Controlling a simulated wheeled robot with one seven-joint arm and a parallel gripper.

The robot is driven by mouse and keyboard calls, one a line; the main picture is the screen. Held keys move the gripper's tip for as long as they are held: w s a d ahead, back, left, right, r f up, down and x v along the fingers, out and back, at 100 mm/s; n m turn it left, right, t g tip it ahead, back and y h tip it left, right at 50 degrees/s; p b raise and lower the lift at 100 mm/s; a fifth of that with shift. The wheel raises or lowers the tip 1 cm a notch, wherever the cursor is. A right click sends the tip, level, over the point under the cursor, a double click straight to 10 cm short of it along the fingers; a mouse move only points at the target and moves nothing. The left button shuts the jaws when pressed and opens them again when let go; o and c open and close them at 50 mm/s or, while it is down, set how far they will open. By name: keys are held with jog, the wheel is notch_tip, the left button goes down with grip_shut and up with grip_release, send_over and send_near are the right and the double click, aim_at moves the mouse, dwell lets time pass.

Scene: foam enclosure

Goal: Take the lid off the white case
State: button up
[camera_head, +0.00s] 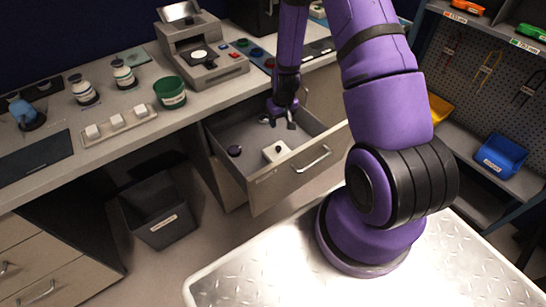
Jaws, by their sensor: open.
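A small white case (276,154) sits in the open drawer (283,179), near its front panel. It has a small dark spot on top; at this size I cannot tell its lid apart from its body. My gripper (281,121) points down over the back part of the drawer, behind the white case and apart from it. Its dark fingers are open, with nothing clearly between them. A small pale thing (264,120) shows beside the fingers, partly unclear.
A dark round object (234,151) lies at the drawer's left. The counter above holds a green pot (170,92), white-and-dark jars (84,91) and a grey machine (201,55). A dark bin (157,209) stands below. A blue bin (501,155) sits on the right shelf.

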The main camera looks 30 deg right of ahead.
send_near(279, 147)
jog(key=shift+w+f, duration=0.25)
jog(key=shift+f, duration=1.45)
jog(key=shift+w+f, duration=0.2)
jog(key=shift+f, duration=1.45)
jog(key=shift+w+f, duration=0.25)
jog(key=shift+f, duration=1.45)
jog(key=c, duration=1)
